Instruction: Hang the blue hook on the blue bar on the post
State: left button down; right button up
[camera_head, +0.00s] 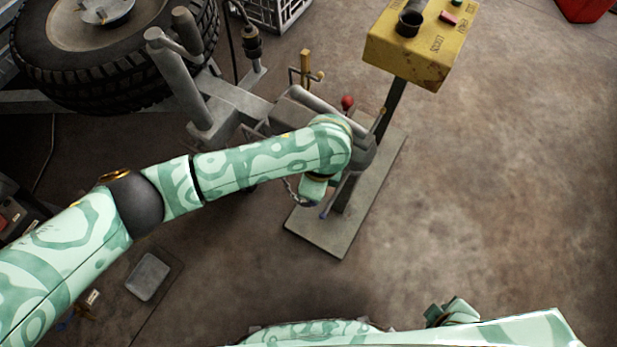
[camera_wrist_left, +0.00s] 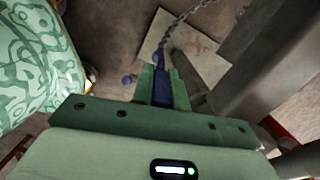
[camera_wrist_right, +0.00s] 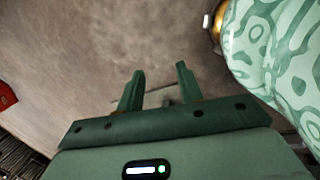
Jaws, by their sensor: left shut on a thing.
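My left gripper (camera_wrist_left: 163,85) is shut on the blue hook (camera_wrist_left: 161,88), which shows between its fingers in the left wrist view. A chain (camera_wrist_left: 196,10) runs from the hook up and to the right. A small blue round end (camera_wrist_left: 128,80), probably of the blue bar, shows just left of the fingers, apart from the hook. In the head view my left gripper (camera_head: 314,190) is beside the post, largely covered by my wrist. The blue-tipped bar (camera_head: 325,212) slants down from the post there; the hook is hidden. My right gripper (camera_wrist_right: 157,90) is open and empty above the floor.
A yellow control box (camera_head: 420,50) stands on a dark post over a grey base plate (camera_head: 335,235). A grey metal frame (camera_head: 235,100) with a red knob (camera_head: 347,102) lies beside my left wrist. A large tyre (camera_head: 120,70) is at upper left.

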pick_arm(q)
jog(key=shift+s+d, duration=0.15)
jog(key=shift+d, duration=0.2)
jog(key=shift+s+d+r+p, duration=0.1)
jog(key=shift+s+d+p, duration=0.25)
jog(key=shift+d, duration=0.35)
jog(key=shift+s+d, duration=0.2)
jog(key=shift+d, duration=0.35)
jog(key=shift+s+d, duration=0.15)
jog(key=shift+d, duration=0.4)
pick_arm(e)
jog(key=shift+s+d+f+g, duration=0.3)
jog(key=shift+s+d, duration=0.15)
jog(key=shift+s, duration=0.25)
pick_arm(q)
jog(key=shift+p, duration=0.4)
pick_arm(e)
jog(key=shift+w+r, duration=0.1)
jog(key=shift+r, duration=0.15)
jog(key=shift+r, duration=0.25)
pick_arm(q)
jog(key=shift+p, duration=0.3)
pick_arm(e)
jog(key=shift+w+r, duration=0.1)
jog(key=shift+r, duration=0.25)
pick_arm(q)
jog(key=shift+p, duration=0.3)
pick_arm(e)
jog(key=shift+w, duration=0.1)
